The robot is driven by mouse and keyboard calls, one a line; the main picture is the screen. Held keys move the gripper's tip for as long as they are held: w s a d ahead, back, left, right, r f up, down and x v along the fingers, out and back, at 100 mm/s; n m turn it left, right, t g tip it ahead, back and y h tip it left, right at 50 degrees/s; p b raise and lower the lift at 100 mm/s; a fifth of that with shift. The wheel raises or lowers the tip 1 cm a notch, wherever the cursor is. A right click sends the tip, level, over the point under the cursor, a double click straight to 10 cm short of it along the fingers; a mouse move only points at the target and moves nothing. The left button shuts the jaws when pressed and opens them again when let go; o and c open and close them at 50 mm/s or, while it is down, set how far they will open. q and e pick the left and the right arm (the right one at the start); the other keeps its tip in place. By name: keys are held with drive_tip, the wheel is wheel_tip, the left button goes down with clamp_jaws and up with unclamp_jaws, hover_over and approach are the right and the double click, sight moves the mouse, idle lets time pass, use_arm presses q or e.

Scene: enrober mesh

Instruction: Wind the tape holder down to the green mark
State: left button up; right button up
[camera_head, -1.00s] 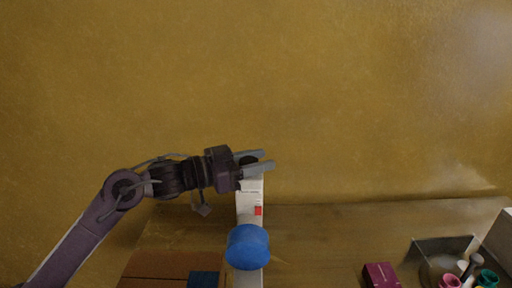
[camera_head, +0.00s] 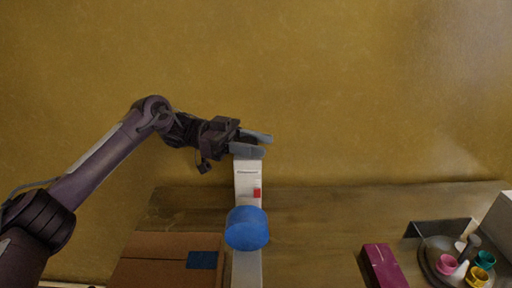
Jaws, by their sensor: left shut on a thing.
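A white upright post (camera_head: 247,177) stands on the brown table, with a small red mark (camera_head: 257,193) on its face. A blue rounded piece (camera_head: 247,228), probably the tape holder or its roll, sits in front of the post below the red mark. My left gripper (camera_head: 255,144) reaches in from the left at the post's top end. Its grey fingers are shut on a dark knob there, which they mostly hide. I see no green mark. My right gripper is out of view.
A cardboard box (camera_head: 140,262) with a dark blue patch is left of the post. A maroon box (camera_head: 383,267) lies to the right. Beyond it are a grey metal bracket (camera_head: 430,228) and a round tray of coloured cups. The table (camera_head: 320,215) between is clear.

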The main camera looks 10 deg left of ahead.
use_arm(q)
drive_tip(key=shift+s+m+g+y, duration=0.1)
drive_tip(key=shift+m+g+y, duration=0.2)
drive_tip(key=shift+m+g, duration=0.95)
drive_tip(key=shift+s+m+g+y, duration=0.15)
drive_tip(key=shift+m+g+y, duration=0.3)
drive_tip(key=shift+g, duration=0.8)
drive_tip(key=shift+s+a+m+g+y, duration=0.1)
drive_tip(key=shift+m+g+y, duration=0.25)
drive_tip(key=shift+m+g, duration=0.25)
drive_tip(key=o, duration=1)
drive_tip(key=shift+c, duration=0.2)
drive_tip(key=shift+r, duration=0.1)
